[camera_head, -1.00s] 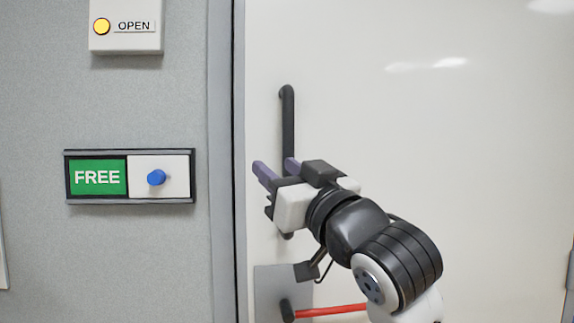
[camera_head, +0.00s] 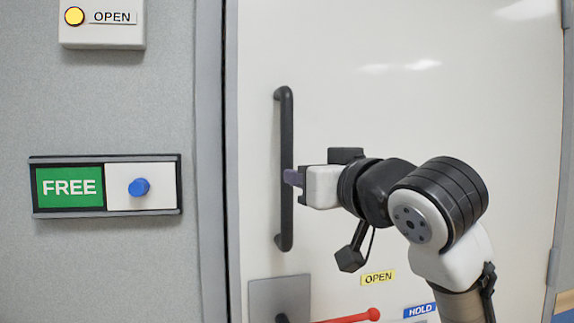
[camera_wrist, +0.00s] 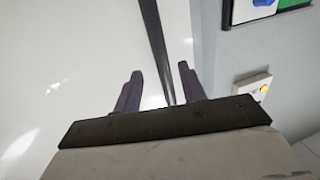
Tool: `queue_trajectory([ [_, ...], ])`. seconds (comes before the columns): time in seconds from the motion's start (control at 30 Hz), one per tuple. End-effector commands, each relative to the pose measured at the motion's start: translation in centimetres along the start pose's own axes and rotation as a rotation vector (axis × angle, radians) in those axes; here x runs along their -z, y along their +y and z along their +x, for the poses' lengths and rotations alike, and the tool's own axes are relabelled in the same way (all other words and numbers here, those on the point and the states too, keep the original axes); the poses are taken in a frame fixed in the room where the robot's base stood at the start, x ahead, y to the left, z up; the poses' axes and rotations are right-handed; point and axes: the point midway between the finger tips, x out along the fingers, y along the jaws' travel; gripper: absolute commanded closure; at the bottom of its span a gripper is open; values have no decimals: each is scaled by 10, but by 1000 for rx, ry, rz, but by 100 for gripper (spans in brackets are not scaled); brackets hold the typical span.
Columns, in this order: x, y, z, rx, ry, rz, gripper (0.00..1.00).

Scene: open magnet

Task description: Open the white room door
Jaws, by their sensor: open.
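The white room door (camera_head: 430,110) fills the right of the head view and looks shut against its grey frame (camera_head: 211,160). A dark vertical bar handle (camera_head: 286,120) is near its left edge. My gripper (camera_head: 293,178) is at the handle's middle height, pointing left at it. In the wrist view its two purple fingers (camera_wrist: 160,72) are apart, and the handle (camera_wrist: 157,45) runs through the gap between them. I cannot tell whether a finger touches it. The far finger is mostly hidden in the head view.
Left of the door are a green FREE sign (camera_head: 70,187) with a blue knob (camera_head: 139,187) and an OPEN box (camera_head: 103,22) with a yellow button. Below my arm are a red lever (camera_head: 350,317), a yellow OPEN label (camera_head: 378,278) and a blue HOLD label (camera_head: 419,310).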

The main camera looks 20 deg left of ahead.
Motion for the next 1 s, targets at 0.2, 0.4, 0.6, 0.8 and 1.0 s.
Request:
queue_trajectory([
  [0.2, 3, 0, 47, 2, -2, 1, 59],
  [0.4, 2, 0, 74, 1, 1, 1, 59],
  [0.6, 1, 0, 83, 0, 2, 0, 59],
  [0.8, 0, 0, 83, 0, 2, 0, 59],
  [1.0, 0, 0, 83, 0, 2, 0, 81],
])
